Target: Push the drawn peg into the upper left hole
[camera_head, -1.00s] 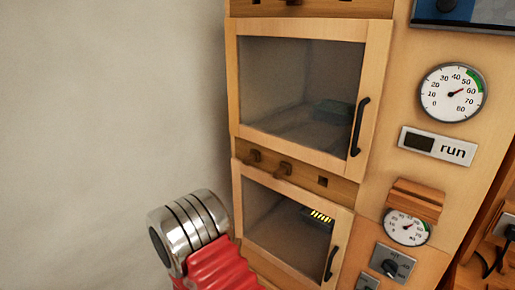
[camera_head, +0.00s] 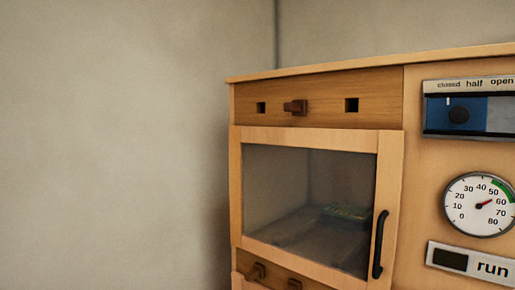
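In the upper wooden strip of the cabinet, the upper left hole (camera_head: 261,107) is a small dark square and looks empty. A brown wooden peg (camera_head: 295,106) sticks out of the strip just right of it. Another dark square hole (camera_head: 351,105) is further right. In the lower strip, a brown peg (camera_head: 256,271) sticks out at the left, with a second peg (camera_head: 293,284) beside it, cut by the picture's bottom edge. I cannot tell which peg is the drawn one. My gripper is not in view.
A glazed door (camera_head: 310,205) with a black handle (camera_head: 379,245) is shut between the strips; a dark tray shows dimly inside. A bare wall fills the left.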

